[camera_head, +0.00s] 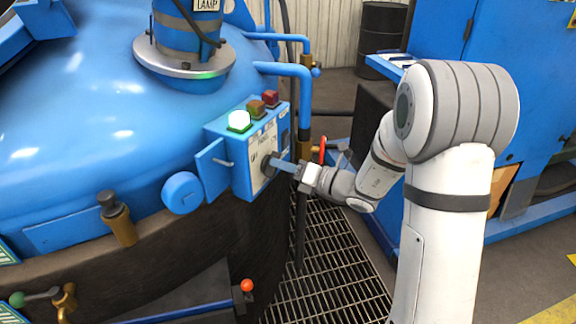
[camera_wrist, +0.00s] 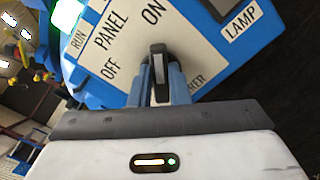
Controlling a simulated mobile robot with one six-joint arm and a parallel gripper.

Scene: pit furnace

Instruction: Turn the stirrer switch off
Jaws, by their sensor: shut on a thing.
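The stirrer switch is a black bar knob (camera_wrist: 158,72) on the white face of a blue control box (camera_head: 222,137). In the wrist view it stands between my two blue fingers, and its far end points up toward the word ON. The word OFF is to its left. The label below it is partly hidden by my fingers; only its last letters show. My gripper (camera_wrist: 161,80) is shut on this knob. In the head view my gripper (camera_head: 282,165) reaches the box face from the right, and the dark knob (camera_head: 268,166) shows at its tip.
A lit green lamp (camera_head: 239,120), an amber lamp (camera_head: 256,108) and a red lamp (camera_head: 271,98) top the box. Another dark switch sits by the LAMP label (camera_wrist: 240,20). Blue pipes (camera_head: 305,100) rise close behind. Floor grating (camera_head: 325,265) lies below.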

